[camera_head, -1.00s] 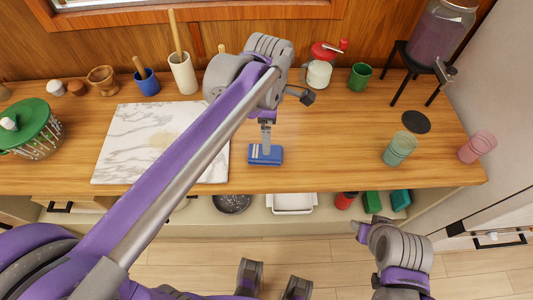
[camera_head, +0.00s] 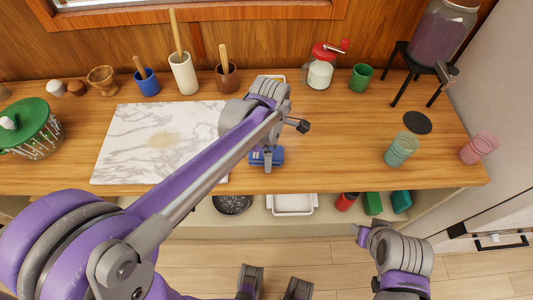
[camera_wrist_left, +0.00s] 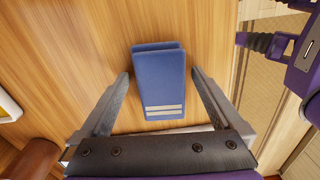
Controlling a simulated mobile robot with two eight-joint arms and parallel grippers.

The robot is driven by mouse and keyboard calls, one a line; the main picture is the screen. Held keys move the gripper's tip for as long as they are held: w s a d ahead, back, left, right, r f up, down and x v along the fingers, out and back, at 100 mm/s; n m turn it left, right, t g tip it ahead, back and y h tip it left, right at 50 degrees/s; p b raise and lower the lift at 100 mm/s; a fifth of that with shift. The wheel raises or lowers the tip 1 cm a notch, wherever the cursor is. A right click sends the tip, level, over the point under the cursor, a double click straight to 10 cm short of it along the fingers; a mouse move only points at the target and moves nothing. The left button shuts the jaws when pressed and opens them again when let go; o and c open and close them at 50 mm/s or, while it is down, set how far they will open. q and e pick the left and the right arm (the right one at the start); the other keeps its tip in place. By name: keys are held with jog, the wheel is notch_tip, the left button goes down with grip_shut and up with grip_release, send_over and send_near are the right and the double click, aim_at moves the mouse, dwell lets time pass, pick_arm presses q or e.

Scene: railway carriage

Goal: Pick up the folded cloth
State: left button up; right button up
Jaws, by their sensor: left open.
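The folded cloth is blue with pale stripes near one end. In the head view the cloth (camera_head: 279,157) lies on the wooden counter, near its front edge and right of the marble board, partly hidden by my left gripper (camera_head: 267,163). In the left wrist view the cloth (camera_wrist_left: 160,85) lies between the two fingers of my left gripper (camera_wrist_left: 160,82), one finger on each side. The fingers are open and apart from the cloth. My right gripper (camera_head: 361,234) shows low in the head view, in front of the counter; its jaws are not clear.
The marble board (camera_head: 125,150) lies left of the cloth. A red-topped grinder (camera_head: 320,72), a green cup (camera_head: 361,77) and a teal glass (camera_head: 401,150) stand to the right. The counter between the cloth and the teal glass is clear.

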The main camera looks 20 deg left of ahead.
pick_arm(q)
jog(key=c, duration=1.3)
jog(key=shift+c, duration=0.2)
jog(key=shift+r, duration=0.1)
notch_tip(320, 180, up, 10)
jog(key=shift+f+p, duration=0.1)
jog(key=shift+p, duration=0.3)
